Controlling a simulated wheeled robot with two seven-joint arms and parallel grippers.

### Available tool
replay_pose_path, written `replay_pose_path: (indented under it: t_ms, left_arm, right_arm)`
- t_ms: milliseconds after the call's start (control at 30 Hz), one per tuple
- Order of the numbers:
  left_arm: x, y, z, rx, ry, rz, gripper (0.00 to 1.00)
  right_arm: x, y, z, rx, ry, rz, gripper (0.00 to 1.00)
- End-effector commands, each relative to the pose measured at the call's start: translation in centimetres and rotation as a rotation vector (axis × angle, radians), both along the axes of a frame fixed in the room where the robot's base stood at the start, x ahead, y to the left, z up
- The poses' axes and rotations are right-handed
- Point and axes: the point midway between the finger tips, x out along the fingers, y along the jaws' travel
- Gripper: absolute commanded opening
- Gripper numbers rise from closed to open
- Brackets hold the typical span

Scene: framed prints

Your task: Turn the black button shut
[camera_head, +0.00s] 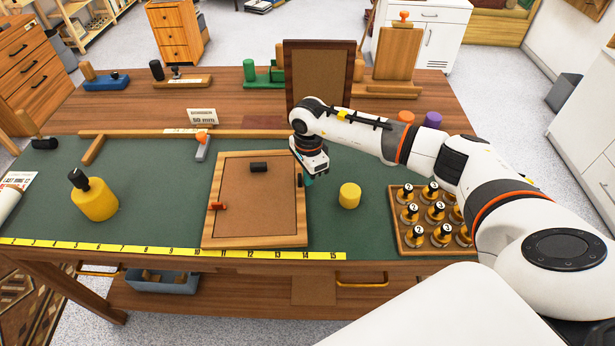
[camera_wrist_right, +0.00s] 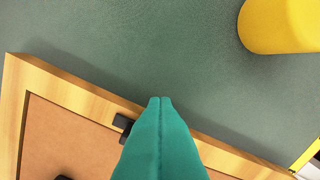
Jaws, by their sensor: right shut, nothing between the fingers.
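A wooden picture frame (camera_head: 256,241) lies face down on the green mat, with a brown backing board (camera_head: 255,205) inside it. A small black button (camera_head: 299,181) sits on the frame's right rail and looks lined up along that rail. In the right wrist view the black button (camera_wrist_right: 122,122) is partly hidden behind my fingers. A red button (camera_head: 218,206) is at the left rail, pointing in over the board. My right gripper (camera_head: 308,183) is shut and empty, just right of the black button; its teal fingertips (camera_wrist_right: 160,101) show beside it. My left gripper is out of view.
A black block (camera_head: 258,167) is near the board's top edge. A yellow cylinder (camera_head: 349,196) stands right of the frame, and a tray of numbered knobs (camera_head: 409,248) farther right. A yellow ruler (camera_head: 150,250) runs along the front edge.

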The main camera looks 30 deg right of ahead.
Motion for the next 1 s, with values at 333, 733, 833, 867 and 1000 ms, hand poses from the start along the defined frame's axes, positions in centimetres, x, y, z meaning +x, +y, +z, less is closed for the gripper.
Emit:
replay_pose_path:
  t_ms: [333,733,833,867,1000]
  left_arm:
    - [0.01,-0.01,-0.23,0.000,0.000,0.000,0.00]
    - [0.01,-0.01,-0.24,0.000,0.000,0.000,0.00]
    - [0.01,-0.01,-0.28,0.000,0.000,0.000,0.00]
    - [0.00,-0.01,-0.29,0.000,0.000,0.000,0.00]
    - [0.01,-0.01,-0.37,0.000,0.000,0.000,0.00]
  right_arm:
    - [0.28,0.60,0.02,0.003,-0.002,0.002,0.00]
    - [0.26,0.62,0.01,0.002,-0.001,0.002,0.00]
    - [0.23,0.73,0.00,0.002,-0.001,0.002,0.00]
    - [0.22,0.79,-0.01,0.002,-0.001,0.003,0.00]
    - [0.15,1.07,-0.03,0.002,-0.001,0.003,0.00]
